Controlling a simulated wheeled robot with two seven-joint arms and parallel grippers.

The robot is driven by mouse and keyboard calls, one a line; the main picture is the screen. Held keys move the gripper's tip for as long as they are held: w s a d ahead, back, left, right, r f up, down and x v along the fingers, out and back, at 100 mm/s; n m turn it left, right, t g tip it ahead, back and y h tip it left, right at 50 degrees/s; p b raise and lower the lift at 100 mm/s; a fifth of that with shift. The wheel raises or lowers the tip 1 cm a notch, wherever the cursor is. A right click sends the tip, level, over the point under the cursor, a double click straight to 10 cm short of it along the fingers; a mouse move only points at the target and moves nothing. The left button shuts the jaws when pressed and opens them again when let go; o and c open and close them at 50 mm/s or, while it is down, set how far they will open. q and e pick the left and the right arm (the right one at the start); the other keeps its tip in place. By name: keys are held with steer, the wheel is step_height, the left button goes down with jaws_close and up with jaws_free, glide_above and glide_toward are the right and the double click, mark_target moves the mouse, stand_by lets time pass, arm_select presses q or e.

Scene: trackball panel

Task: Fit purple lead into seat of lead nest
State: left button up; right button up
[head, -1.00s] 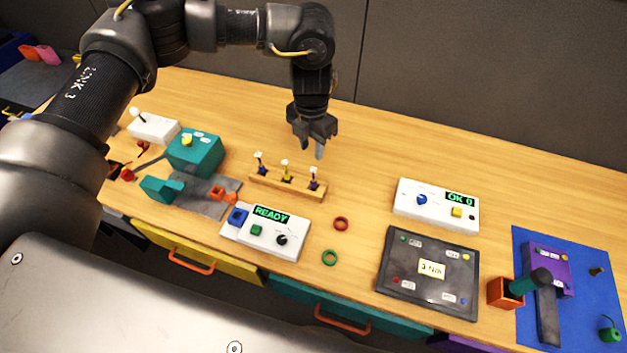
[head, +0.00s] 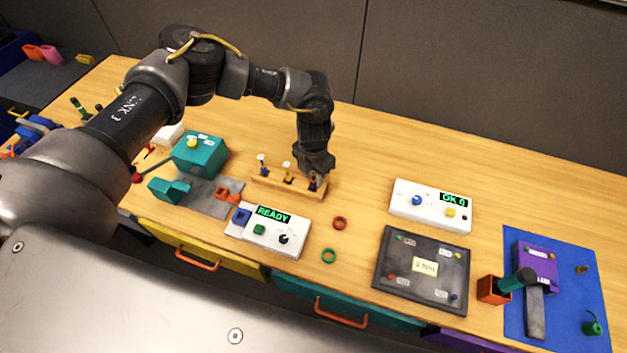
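A wooden rack (head: 270,184), which looks like the lead nest, stands on the bench in the head view. It holds a blue lead (head: 263,170) at its left, a yellow lead (head: 287,177) in the middle and the purple lead (head: 312,186) at its right end. My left gripper (head: 318,174) points down right over the purple lead and hides its white top. I cannot tell whether the fingers are closed on it, nor whether the purple lead is fully seated. My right gripper is not in view.
A teal box (head: 200,153) stands left of the rack. A white READY panel (head: 277,236), a red ring (head: 339,223) and a green ring (head: 329,256) lie in front. The bench behind the rack is clear.

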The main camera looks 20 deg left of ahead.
arm_select(q)
jaws_close()
stand_by(0.3)
steer(key=shift+r, duration=0.4)
step_height(320, 180, up, 2)
steer(key=shift+r+b, duration=0.15)
steer(key=shift+b, duration=0.5)
steer(key=s+d+r+b, duration=0.5)
steer(key=s+r, duration=0.4)
steer(key=s, duration=0.3)
steer(key=shift+s+d+r, duration=0.35)
steer(key=shift+d+r, duration=0.05)
